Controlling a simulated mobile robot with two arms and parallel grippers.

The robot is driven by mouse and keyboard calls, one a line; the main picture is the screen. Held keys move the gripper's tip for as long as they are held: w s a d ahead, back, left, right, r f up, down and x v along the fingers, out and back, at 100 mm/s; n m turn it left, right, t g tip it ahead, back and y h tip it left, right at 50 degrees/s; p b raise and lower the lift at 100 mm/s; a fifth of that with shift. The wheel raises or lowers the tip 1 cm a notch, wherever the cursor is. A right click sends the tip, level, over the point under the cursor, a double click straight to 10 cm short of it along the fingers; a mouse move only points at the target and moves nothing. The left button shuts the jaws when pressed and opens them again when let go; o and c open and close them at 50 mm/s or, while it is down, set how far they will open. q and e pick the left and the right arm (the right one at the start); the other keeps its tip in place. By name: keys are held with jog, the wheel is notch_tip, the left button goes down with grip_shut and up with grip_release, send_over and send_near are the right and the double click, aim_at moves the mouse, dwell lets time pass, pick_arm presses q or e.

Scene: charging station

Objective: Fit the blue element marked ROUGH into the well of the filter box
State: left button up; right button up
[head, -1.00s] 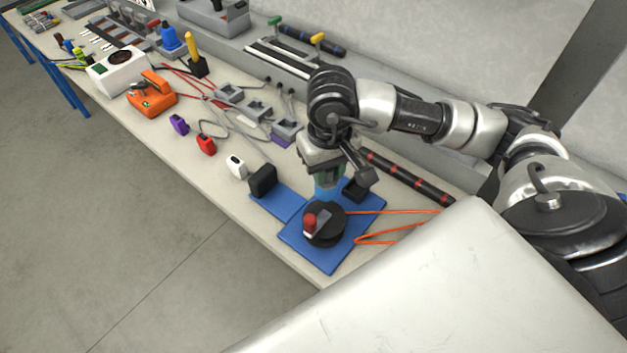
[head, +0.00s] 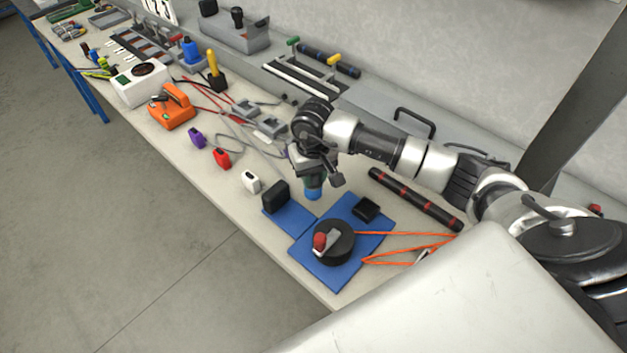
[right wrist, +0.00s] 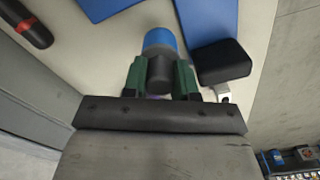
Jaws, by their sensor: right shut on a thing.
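My right gripper (head: 313,180) is shut on a short cylinder with a blue end (head: 314,194), held above the bench behind a blue plate. In the right wrist view, the green fingers (right wrist: 160,80) grip its dark part, and the blue end (right wrist: 159,40) points away from the gripper. No ROUGH marking is readable. Another blue piece (head: 191,50) stands at the far left of the bench. I cannot tell for sure which thing is the filter box; a white box with a dark round opening (head: 141,85) stands at the left. My left gripper is not in view.
A black round housing with a red knob (head: 333,242) and a black block (head: 366,208) sit on a blue plate. A black box (head: 276,197) stands on another. Orange cord (head: 410,248), a dark rod (head: 415,199) and white, red and purple tags (head: 222,158) lie around.

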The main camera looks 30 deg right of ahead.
aim_at(313, 184)
jog(key=shift+f+p, duration=0.35)
jog(key=shift+f, duration=1.25)
jog(key=shift+f, duration=0.15)
jog(key=o, duration=0.9)
